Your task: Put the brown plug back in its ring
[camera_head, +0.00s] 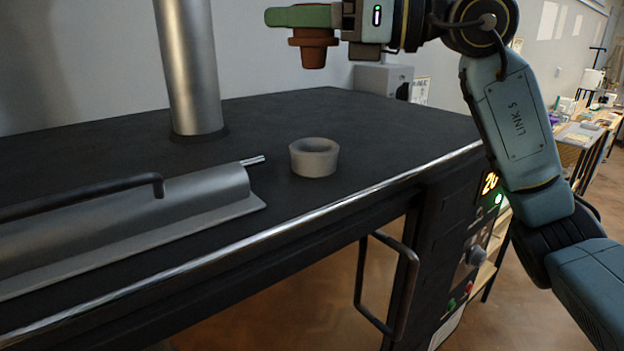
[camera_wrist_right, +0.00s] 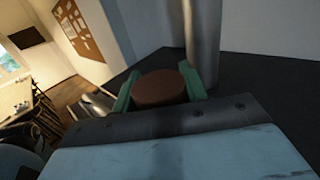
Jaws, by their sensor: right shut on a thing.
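The brown plug (camera_head: 313,50) is held in my right gripper (camera_head: 300,17), between its green fingers, in the head view. In the right wrist view the plug's round brown top (camera_wrist_right: 160,88) shows between the two green fingers (camera_wrist_right: 158,92). The ring (camera_head: 314,157), a short grey open cup shape, stands on the dark kiln top near its front edge. The plug hangs upright in the air, above the ring in the picture and apart from it. My left gripper is in neither view.
A metal flue pipe (camera_head: 190,70) rises from the kiln top (camera_head: 260,125) behind the ring. A long metal housing with a black handle (camera_head: 80,198) lies at left.

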